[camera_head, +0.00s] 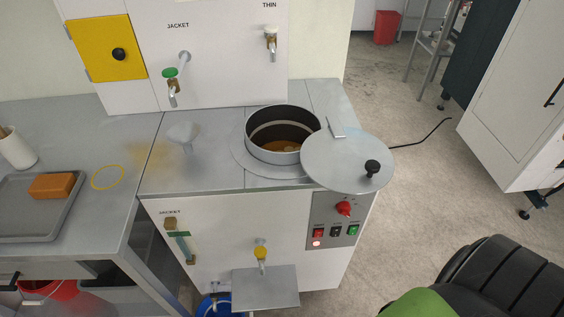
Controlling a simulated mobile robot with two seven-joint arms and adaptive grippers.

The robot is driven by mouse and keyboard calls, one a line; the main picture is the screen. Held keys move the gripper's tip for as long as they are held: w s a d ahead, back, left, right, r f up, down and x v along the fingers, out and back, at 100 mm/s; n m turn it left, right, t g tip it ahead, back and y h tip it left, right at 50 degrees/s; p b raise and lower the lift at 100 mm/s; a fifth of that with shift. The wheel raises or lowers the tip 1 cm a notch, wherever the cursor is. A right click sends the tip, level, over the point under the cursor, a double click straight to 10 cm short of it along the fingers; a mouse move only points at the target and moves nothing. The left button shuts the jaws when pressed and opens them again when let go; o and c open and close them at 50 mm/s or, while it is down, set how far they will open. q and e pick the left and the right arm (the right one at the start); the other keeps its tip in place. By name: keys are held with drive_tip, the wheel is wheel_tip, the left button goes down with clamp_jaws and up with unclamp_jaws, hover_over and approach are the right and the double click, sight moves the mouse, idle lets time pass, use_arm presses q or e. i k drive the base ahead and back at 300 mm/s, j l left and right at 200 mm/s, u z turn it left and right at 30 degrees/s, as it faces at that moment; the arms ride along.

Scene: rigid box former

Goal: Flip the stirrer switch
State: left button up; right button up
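A grey control panel (323,210) is on the upper right of the white cabinet's front. It carries a red knob (344,209) and a row of three small switches: a red one (318,232), a dark one (336,231) and a green one (353,230). A small pale light (317,244) shows under the red switch. The labels are too small to read, so I cannot tell which is the stirrer switch or how each is set. Neither of my grippers is in view.
Above the panel, a round lid (340,163) with a black knob sits beside an open pot (283,158) and overhangs the cabinet's right edge. A yellow-handled tap (261,252) stands over a metal shelf (266,290).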

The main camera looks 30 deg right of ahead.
sight(336, 231)
drive_tip(key=z, duration=1.5)
